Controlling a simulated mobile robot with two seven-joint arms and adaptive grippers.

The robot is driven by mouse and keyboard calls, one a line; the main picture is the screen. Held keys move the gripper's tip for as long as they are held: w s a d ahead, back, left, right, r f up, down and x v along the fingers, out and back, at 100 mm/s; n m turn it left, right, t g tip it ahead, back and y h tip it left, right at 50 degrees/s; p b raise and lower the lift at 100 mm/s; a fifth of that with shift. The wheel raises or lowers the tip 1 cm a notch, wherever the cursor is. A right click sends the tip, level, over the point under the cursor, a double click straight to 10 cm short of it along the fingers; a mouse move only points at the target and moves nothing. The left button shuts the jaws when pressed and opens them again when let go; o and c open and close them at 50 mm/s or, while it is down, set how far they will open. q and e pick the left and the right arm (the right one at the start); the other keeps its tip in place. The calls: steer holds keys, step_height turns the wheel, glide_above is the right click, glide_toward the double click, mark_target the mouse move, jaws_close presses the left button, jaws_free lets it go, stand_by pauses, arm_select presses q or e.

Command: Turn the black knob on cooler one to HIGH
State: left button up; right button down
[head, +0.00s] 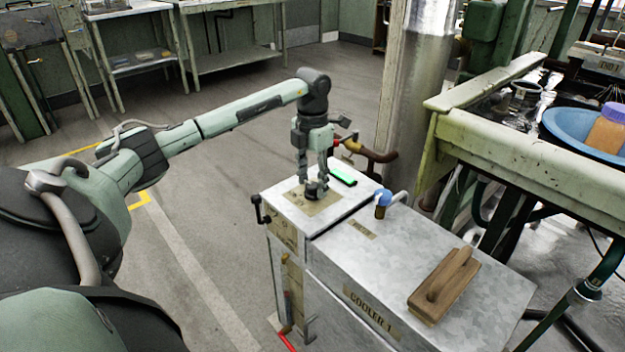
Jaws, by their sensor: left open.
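The cooler (330,258) is a grey metal box with a "COOLER 1" label on its front edge. The black knob (313,194) sits on a tan plate on the raised left part of its top. The fingers partly hide the knob and the plate, and the markings are too small to read. My right gripper is not in view.
A blue-capped fitting (383,198) and a wooden float-like block (444,285) are on the cooler top. A metal column (412,90) stands behind, and a green basin bench (540,160) at right. Floor at left is clear.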

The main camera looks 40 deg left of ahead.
mark_target(313, 184)
arm_select(q)
jaws_close()
steer(key=shift+m, duration=0.8)
jaws_free()
step_height(313, 184, up, 12)
stand_by(0.5)
